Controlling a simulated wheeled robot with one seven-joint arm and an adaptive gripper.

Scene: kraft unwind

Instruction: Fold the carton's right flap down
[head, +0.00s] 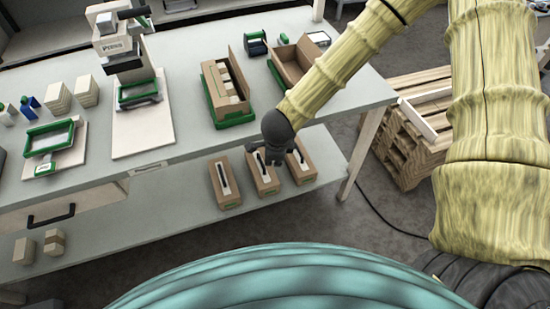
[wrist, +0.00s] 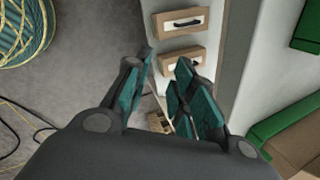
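The carton (head: 208,84) is a long brown box in a green holder (head: 236,121) on the table, with several pale blocks inside. A brown panel (head: 239,72) stands up along its right side; I take this as the right flap. My gripper (head: 275,155) is off the table's front edge, below and right of the carton and apart from it. In the wrist view my gripper (wrist: 163,88) has its fingers spread with nothing between them. A brown and green part (wrist: 295,146) at the lower right there may be the carton in its holder.
A second open brown carton (head: 288,69) stands to the right on the table (head: 185,118), near my arm. A press (head: 122,48) stands at the left. Boxes with dark handles (head: 225,184) sit on the lower shelf behind my gripper. A pallet stack (head: 400,150) stands right of the table.

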